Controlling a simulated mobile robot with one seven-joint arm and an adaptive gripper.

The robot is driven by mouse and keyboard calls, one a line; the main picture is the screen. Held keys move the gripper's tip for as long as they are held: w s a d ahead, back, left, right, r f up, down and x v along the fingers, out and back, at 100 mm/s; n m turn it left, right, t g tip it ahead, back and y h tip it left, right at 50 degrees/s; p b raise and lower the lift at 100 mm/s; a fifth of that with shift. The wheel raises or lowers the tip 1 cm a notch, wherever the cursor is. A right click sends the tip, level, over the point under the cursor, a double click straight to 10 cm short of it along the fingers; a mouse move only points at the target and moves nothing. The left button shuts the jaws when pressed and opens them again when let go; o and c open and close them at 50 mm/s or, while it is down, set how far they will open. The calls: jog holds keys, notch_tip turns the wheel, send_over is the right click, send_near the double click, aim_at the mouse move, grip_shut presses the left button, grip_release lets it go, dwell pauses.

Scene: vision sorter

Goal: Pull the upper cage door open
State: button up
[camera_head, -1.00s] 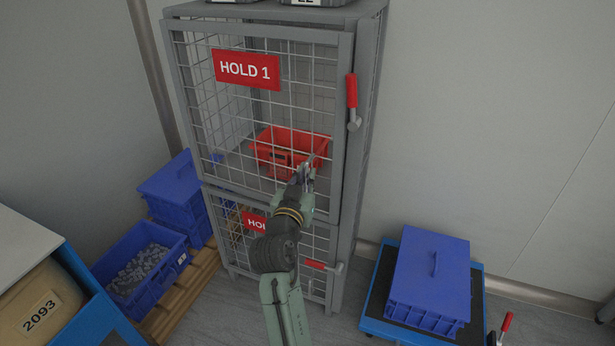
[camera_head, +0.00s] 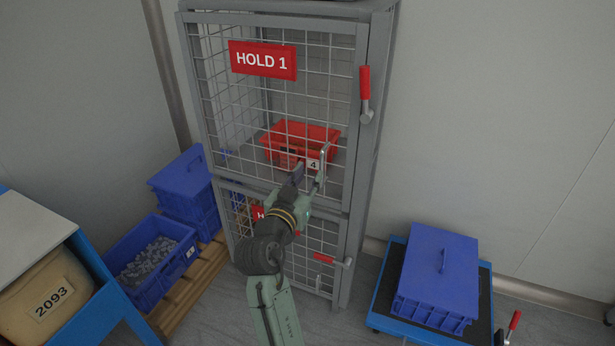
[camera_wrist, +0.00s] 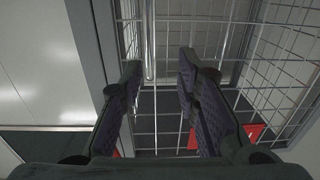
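The upper cage door (camera_head: 213,100) is a grey frame with wire mesh and a red HOLD 1 sign (camera_head: 263,60). It looks closed. A red-gripped lever (camera_head: 365,85) stands upright on the cage post at its right edge. A silver vertical bar handle (camera_head: 323,158) is on the door's lower right; it also shows in the wrist view (camera_wrist: 149,40). My gripper (camera_head: 309,176) is open in front of the door at that handle. In the wrist view the bar appears between the spread fingers (camera_wrist: 160,80), nearer the left one; whether it touches them I cannot tell.
A red bin (camera_head: 300,137) sits behind the mesh. The lower door has a horizontal red lever (camera_head: 324,258). A blue lidded crate (camera_head: 438,275) stands on a cart at right. Blue crates (camera_head: 150,262) on a pallet and a table (camera_head: 28,232) stand left.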

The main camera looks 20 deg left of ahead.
jog(key=s, duration=1.1)
jog(key=shift+s, duration=0.25)
